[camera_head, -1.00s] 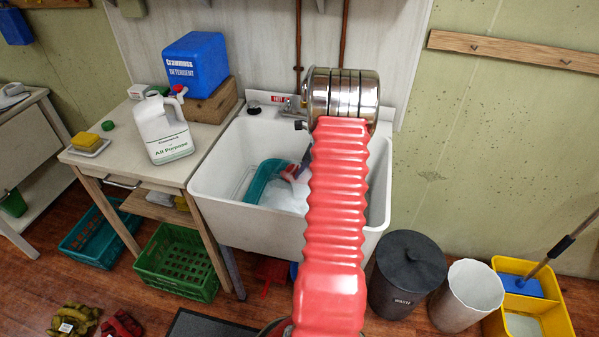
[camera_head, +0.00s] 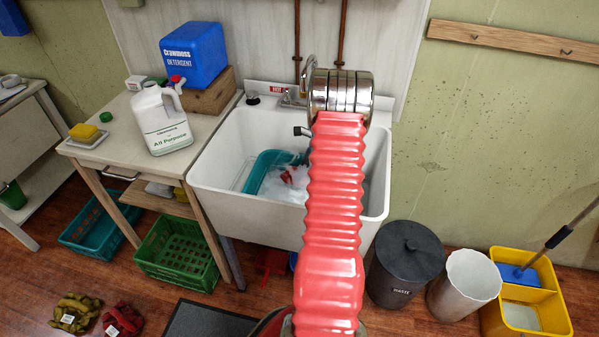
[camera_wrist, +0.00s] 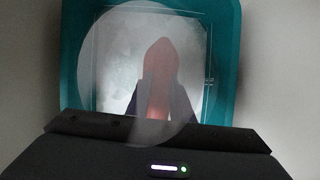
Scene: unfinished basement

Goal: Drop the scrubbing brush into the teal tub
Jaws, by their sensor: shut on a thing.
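The teal tub (camera_head: 257,172) sits inside the white utility sink, with whitish, foamy-looking contents. The wrist view looks down into the tub (camera_wrist: 228,65), whose teal walls frame the picture. My gripper (camera_wrist: 158,98) is shut on the scrubbing brush (camera_wrist: 158,62), a long red shape with a rounded end that points away from the wrist. The brush is over the inside of the tub; I cannot tell whether it touches the contents. In the head view a small red part of it (camera_head: 288,176) shows over the tub, while my red arm hides most of the gripper.
The white sink (camera_head: 232,203) has high walls and a tap (camera_head: 309,75) at its back. A bench (camera_head: 120,130) on the left holds a white jug (camera_head: 163,125) and a blue detergent container (camera_head: 193,57). A dark waste bin (camera_head: 405,265) stands at right.

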